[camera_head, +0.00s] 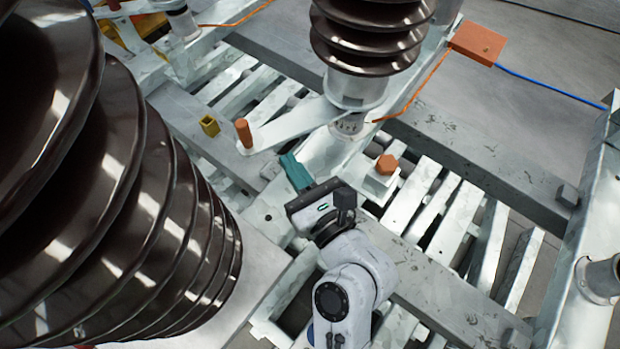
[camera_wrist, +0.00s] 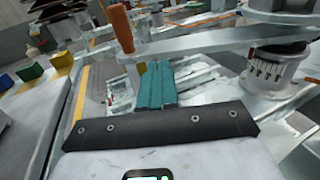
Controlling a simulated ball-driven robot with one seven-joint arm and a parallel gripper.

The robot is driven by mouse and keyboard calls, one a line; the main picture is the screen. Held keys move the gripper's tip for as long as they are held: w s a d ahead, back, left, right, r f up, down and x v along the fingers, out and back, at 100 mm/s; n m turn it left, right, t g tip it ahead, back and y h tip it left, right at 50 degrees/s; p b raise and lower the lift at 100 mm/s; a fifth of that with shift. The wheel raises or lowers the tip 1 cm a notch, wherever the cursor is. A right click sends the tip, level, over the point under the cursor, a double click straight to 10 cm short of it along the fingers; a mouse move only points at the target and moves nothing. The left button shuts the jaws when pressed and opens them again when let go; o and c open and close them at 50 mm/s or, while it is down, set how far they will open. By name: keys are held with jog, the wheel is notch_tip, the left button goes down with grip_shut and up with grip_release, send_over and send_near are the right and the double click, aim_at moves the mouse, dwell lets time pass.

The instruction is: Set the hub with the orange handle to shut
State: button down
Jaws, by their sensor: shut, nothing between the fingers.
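The orange handle (camera_head: 244,133) stands upright at the free end of a flat grey lever (camera_head: 290,126). The lever runs right to its hub (camera_head: 349,123), below a dark ribbed insulator. In the wrist view the orange handle (camera_wrist: 121,28) is just left of my fingertips, and the lever (camera_wrist: 215,42) crosses beyond them. The hub (camera_wrist: 270,70) there carries a marked scale, too small to read. My gripper (camera_head: 289,160) has teal fingers, shut and empty, short of the lever and apart from the handle. It also shows in the wrist view (camera_wrist: 157,72).
A yellow block (camera_head: 209,126) is left of the handle. An orange hexagonal knob (camera_head: 387,164) sits on a bracket right of my gripper. A large ribbed insulator (camera_head: 120,190) fills the left side. An orange box (camera_head: 477,45) with cables lies at the back. Slatted grey beams lie below.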

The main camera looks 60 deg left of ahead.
aim_at(268, 139)
jog(key=shift+a, duration=1.25)
jog(key=shift+a+r+p, duration=0.2)
jog(key=shift+a+p, duration=0.15)
jog(key=shift+p, duration=0.1)
jog(key=a+p, duration=0.2)
jog(key=a, duration=0.1)
jog(key=shift+s, duration=0.1)
jog(key=shift+s+a+f, duration=0.15)
jog(key=shift+a+f, duration=0.05)
jog(key=shift+a, duration=0.25)
jog(key=d, duration=1)
jog(key=shift+s, duration=0.15)
jog(key=shift+d, duration=0.45)
